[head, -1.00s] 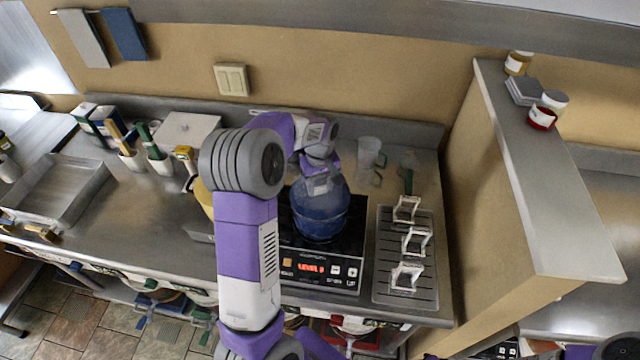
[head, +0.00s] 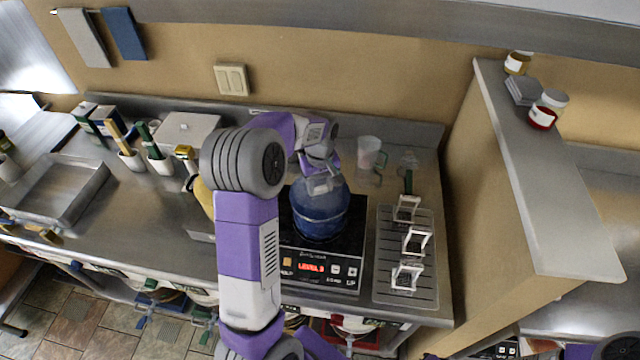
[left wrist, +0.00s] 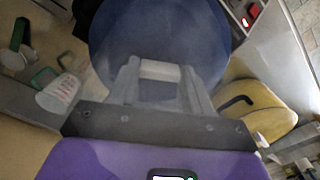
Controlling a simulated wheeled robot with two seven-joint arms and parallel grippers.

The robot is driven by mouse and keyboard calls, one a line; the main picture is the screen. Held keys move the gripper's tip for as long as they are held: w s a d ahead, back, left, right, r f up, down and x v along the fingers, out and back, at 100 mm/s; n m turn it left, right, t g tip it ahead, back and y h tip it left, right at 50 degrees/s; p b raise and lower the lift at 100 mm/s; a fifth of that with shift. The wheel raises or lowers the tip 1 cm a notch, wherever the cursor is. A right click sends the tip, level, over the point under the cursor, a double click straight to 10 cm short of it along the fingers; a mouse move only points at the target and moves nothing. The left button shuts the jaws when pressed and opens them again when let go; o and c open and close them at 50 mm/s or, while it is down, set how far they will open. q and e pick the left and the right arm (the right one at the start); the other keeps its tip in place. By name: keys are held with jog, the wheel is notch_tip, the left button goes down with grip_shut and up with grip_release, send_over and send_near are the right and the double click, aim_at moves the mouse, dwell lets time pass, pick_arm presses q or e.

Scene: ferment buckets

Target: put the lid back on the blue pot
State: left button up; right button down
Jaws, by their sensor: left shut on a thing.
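The blue pot (head: 320,224) stands on the black induction cooker (head: 318,273), whose red display is lit. A blue lid (left wrist: 158,35) fills the upper middle of the left wrist view. My left gripper (head: 323,184) is above the pot at its top, shut on the lid's pale handle (left wrist: 160,72). In the head view the lid appears to sit at the pot's top; whether it is fully seated I cannot tell. The gripper and arm hide part of the lid. My right gripper is not seen.
A drain rack (head: 405,288) with several white frames stands right of the cooker. Clear jugs (head: 369,153) stand behind it. A yellow thing (head: 203,196) is left of the cooker, partly behind my arm. A metal tray (head: 58,190) lies far left; a partition (head: 520,180) rises at right.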

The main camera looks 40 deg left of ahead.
pick_arm(q)
jog(key=shift+f, duration=0.15)
dwell(0.7)
jog(key=o, duration=1.2)
jog(key=shift+o, duration=0.4)
jog(key=o, duration=0.3)
jog(key=shift+r+p, duration=2.75)
jog(key=shift+r, duration=0.85)
jog(key=shift+f, duration=0.1)
